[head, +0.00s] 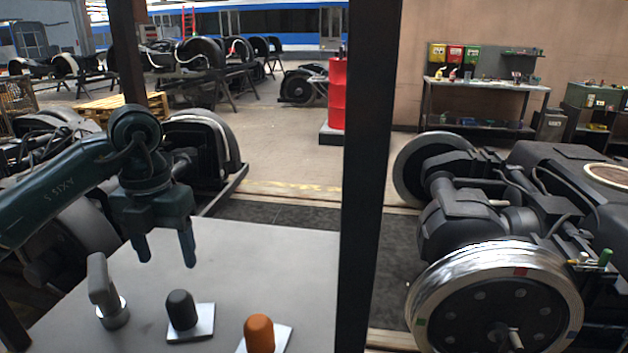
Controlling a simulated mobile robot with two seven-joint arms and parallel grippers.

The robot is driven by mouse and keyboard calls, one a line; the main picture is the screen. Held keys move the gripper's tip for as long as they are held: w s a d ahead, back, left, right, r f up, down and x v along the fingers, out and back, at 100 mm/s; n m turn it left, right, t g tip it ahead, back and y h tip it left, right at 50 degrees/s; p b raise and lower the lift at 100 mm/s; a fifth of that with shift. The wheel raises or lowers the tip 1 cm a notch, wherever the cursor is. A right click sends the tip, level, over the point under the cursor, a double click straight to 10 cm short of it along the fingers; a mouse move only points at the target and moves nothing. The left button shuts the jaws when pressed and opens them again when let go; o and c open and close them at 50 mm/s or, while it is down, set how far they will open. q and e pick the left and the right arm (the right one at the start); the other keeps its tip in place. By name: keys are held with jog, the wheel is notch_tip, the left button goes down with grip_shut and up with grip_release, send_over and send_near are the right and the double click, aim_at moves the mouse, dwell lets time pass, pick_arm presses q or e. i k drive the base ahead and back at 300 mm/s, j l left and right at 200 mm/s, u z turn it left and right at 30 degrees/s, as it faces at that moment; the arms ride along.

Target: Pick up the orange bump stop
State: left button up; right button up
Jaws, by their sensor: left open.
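The orange bump stop (259,335) stands upright on a pale square plate at the front edge of the picture, on the grey table (250,255). Its lower part is partly cut off by the picture's bottom edge. My left gripper (166,255) hangs above the table, fingers pointing down and apart, with nothing between them. It is up and to the left of the orange bump stop, clear of it. My right gripper is not in this view.
A black bump stop (181,310) on a similar plate stands left of the orange one. A grey hammer-shaped part (104,290) stands further left. A dark vertical post (368,180) rises at the table's right side. A bogie (495,290) stands beyond it.

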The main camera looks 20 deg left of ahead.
aim_at(261, 336)
jog(key=k, duration=1)
